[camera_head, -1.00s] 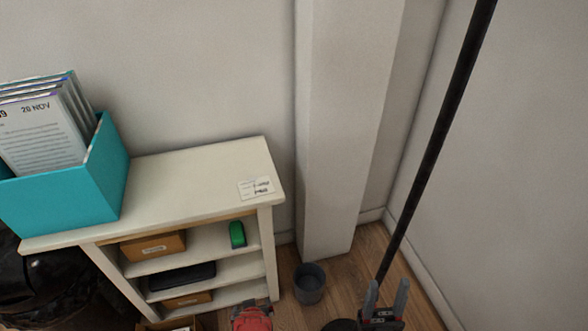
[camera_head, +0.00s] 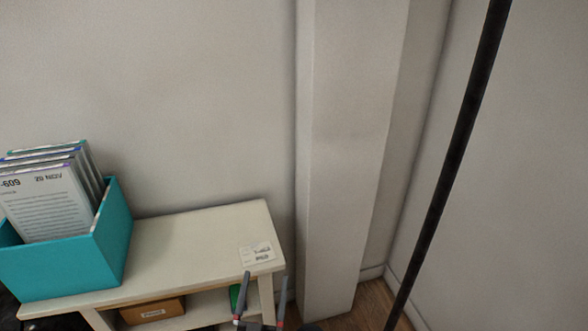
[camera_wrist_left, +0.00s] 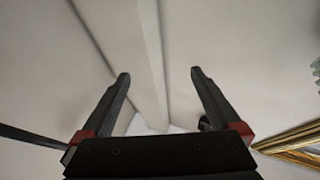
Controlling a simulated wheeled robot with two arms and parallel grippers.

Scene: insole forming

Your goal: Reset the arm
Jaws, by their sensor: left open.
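My left gripper (camera_head: 262,296) shows at the bottom edge of the head view, in front of the right end of the white shelf. Its two fingers stand apart and point up, with nothing between them. In the left wrist view the same gripper (camera_wrist_left: 160,76) is open and empty, its fingers toward a pale wall and pillar. My right gripper is not in the head view.
A white shelf (camera_head: 190,242) stands against the wall, with a teal box (camera_head: 62,268) of papers on its left end. A white pillar (camera_head: 345,160) is right of it. A black pole (camera_head: 455,150) slants down at the right.

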